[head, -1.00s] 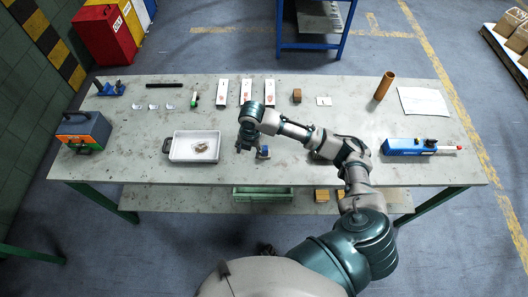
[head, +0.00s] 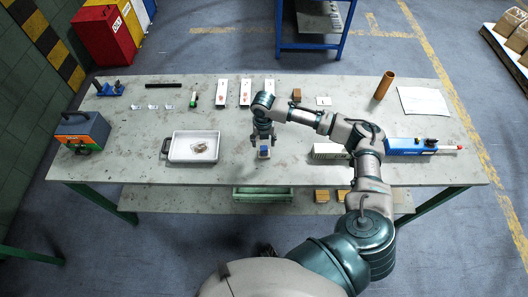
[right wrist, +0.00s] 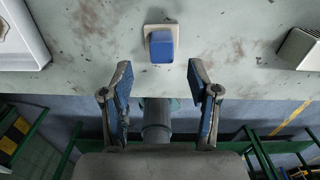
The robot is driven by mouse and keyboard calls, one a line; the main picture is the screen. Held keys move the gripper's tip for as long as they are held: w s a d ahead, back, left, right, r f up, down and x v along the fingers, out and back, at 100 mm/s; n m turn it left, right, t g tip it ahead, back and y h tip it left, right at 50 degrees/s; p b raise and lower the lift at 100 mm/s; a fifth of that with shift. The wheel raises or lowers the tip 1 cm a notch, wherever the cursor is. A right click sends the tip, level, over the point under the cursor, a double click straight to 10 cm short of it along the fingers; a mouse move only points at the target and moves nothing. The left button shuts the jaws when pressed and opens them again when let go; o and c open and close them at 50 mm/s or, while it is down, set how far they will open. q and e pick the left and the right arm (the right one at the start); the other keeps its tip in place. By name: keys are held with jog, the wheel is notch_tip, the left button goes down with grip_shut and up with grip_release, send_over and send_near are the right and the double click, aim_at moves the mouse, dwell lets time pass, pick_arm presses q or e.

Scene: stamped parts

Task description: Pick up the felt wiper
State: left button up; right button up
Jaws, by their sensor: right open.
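The felt wiper, a small block with a blue top on a pale base, stands on the workbench near its front edge in the head view (head: 264,154). It also shows at the top middle of the right wrist view (right wrist: 161,47). My right gripper (head: 263,138) is open and empty, with its fingers pointing down just behind the wiper in the head view. In the right wrist view the gripper's blue-padded fingers (right wrist: 160,82) are spread apart, and the wiper lies beyond their tips, between their lines. My left gripper is not in view.
A white tray (head: 172,157) lies left of the wiper on the workbench (head: 230,174). A ribbed pale block (head: 326,151) lies to the right, partly behind my arm. A blue tool (head: 405,146) lies farther right. Bare bench surrounds the wiper.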

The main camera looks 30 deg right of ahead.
aim_at(264, 147)
jog(key=shift+w+d+f, duration=0.1)
jog(key=shift+f, duration=1.3)
jog(key=shift+d+f, duration=0.1)
jog(key=shift+f, duration=1.25)
jog(key=c, duration=1)
